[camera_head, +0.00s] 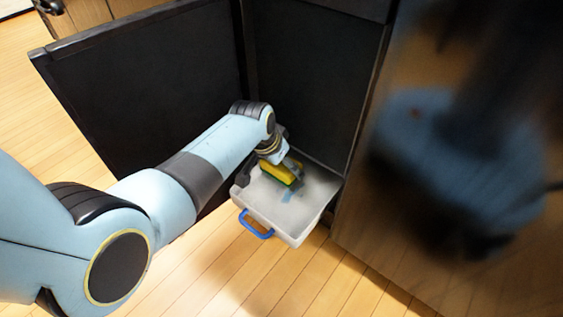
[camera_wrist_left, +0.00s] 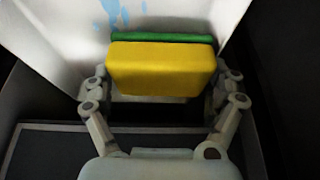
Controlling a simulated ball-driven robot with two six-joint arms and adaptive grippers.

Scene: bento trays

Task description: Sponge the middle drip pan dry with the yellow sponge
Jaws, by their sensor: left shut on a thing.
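The yellow sponge (camera_head: 279,174) has a green layer on one face. My left gripper (camera_head: 290,166) is shut on it and holds it over the white drip pan (camera_head: 292,228), at the pan's back left. In the left wrist view the sponge (camera_wrist_left: 160,70) sits between the two fingers of my left gripper (camera_wrist_left: 160,88). Blue wet patches (camera_head: 288,196) show on the pan's floor, and they also show in the left wrist view (camera_wrist_left: 115,14). Whether the sponge touches the pan floor I cannot tell.
The pan has a blue handle (camera_head: 256,226) at its front and sticks out of a dark cabinet. An open black door (camera_head: 150,100) stands to the left. A wooden panel (camera_head: 400,250) stands close on the right. Wooden floor lies below.

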